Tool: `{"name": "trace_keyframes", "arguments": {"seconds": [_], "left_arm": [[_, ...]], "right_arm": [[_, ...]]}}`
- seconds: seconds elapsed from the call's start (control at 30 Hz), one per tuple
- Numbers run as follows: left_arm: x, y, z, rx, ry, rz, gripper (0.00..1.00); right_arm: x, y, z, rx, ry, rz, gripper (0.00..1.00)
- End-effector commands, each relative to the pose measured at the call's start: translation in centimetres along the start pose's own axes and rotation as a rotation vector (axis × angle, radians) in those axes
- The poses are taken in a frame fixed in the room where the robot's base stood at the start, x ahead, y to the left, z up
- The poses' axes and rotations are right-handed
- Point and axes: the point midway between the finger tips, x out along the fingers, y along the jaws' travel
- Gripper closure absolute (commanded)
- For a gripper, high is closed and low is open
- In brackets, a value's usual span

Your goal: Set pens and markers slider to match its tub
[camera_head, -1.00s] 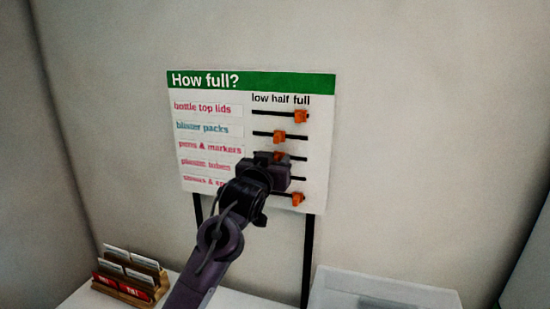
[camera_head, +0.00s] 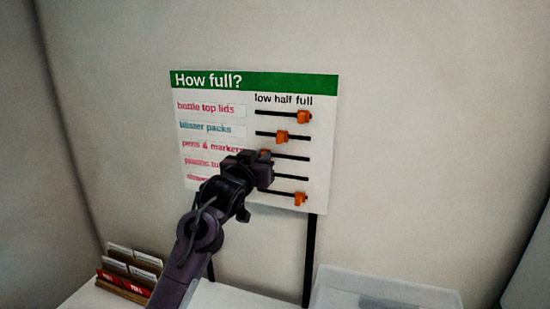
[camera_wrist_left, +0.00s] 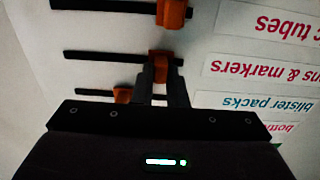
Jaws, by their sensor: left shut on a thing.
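The "How full?" board (camera_head: 325,150) is on the wall with labelled rows and slots under low, half and full. The orange pens and markers slider (camera_head: 265,154) sits near the low end of its slot; it also shows in the wrist view (camera_wrist_left: 160,66). My left gripper (camera_head: 264,168) reaches in from below left. In the wrist view its two fingers (camera_wrist_left: 160,85) are shut on this slider. The gripper hides part of the lower rows in the head view. The tub is not identifiable. My right gripper is not in view.
The blister packs slider (camera_head: 282,137) is near half, and the bottle top lids slider (camera_head: 304,117) is near full. The bottom slider (camera_head: 300,198) is near full. A plastic tubes slider (camera_wrist_left: 172,12) shows in the wrist view. A card rack (camera_head: 125,284) and clear tub (camera_head: 385,290) stand below.

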Motion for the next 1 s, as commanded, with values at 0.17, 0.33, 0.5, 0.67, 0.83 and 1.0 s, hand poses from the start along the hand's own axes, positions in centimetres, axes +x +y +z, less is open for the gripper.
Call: {"name": "trace_keyframes", "arguments": {"seconds": [0.17,0.33,0.5,0.67,0.83,1.0], "left_arm": [[0.0,-1.1,0.0,-0.002,0.001,0.000,1.00],[0.0,-1.1,-0.1,-0.002,0.001,-0.002,1.00],[0.0,-1.1,-0.1,-0.002,0.001,-0.002,0.70],[0.0,-1.0,0.0,-0.002,0.001,0.000,0.65],[-0.1,-0.9,0.0,-0.001,0.001,0.001,0.65],[-1.7,-1.0,0.3,-0.002,0.002,0.000,0.65]], "right_arm": [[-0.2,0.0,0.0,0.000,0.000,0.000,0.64],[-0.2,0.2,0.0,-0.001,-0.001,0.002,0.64],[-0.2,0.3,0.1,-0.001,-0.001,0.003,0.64],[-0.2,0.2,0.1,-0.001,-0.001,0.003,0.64],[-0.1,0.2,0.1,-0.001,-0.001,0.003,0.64],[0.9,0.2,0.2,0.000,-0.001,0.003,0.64]]}}
